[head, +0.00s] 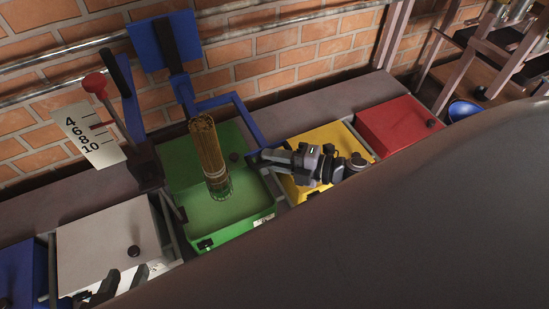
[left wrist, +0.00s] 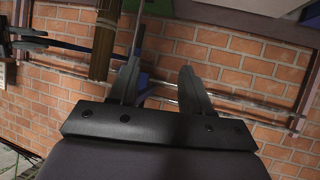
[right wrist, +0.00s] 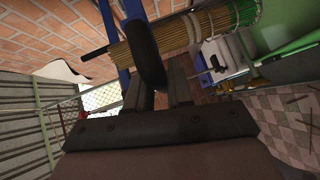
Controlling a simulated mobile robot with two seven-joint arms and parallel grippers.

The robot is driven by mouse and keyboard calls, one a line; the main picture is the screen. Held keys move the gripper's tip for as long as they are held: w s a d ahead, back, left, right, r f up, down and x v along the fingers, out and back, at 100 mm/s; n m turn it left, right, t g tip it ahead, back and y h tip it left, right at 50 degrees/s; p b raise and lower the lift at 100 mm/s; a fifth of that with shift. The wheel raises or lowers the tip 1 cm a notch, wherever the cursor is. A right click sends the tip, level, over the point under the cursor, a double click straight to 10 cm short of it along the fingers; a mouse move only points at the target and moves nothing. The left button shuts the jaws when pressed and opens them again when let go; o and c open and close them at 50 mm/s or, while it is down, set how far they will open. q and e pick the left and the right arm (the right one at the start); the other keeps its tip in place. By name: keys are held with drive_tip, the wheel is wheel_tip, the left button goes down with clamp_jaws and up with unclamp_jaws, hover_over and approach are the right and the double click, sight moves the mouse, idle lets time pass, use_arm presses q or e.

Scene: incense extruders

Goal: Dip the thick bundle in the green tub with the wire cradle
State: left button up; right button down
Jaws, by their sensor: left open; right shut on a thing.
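The thick bundle (head: 207,145) of tan sticks stands nearly upright, its lower end in the wire cradle (head: 218,187). The cradle is over or in the open part of the green tub (head: 192,217); I cannot tell how deep. In the right wrist view the bundle (right wrist: 185,36) lies across the top, with the cradle (right wrist: 240,18) around one end. My right gripper (head: 262,160) is at the end of the blue lever (head: 240,112); in the right wrist view it is shut on a black handle (right wrist: 147,50). My left gripper (head: 103,290) is open and empty near the white tub.
A white tub (head: 105,240) stands left of the green one; yellow (head: 305,190) and red (head: 398,125) tubs stand to its right. A numbered scale (head: 88,135) and a red-knobbed lever (head: 95,84) stand at the left. A brick wall (head: 280,60) with pipes is behind.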

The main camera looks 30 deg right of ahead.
drive_tip(key=shift+r, duration=0.6)
drive_tip(key=c, duration=1.1)
unclamp_jaws()
use_arm(q)
drive_tip(key=shift+s+a+f+y, duration=0.2)
drive_tip(key=shift+s+a+y, duration=0.1)
drive_tip(key=shift+a, duration=0.2)
use_arm(e)
drive_tip(key=shift+f, duration=0.1)
drive_tip(key=shift+s+d+p, duration=0.2)
drive_tip(key=shift+s+p, duration=0.1)
use_arm(q)
drive_tip(key=shift+s+a+f+p, duration=0.15)
drive_tip(key=shift+a+f+p, duration=0.1)
drive_tip(key=shift+p, duration=0.2)
use_arm(e)
drive_tip(key=v, duration=0.6)
drive_tip(key=shift+s+d, duration=0.15)
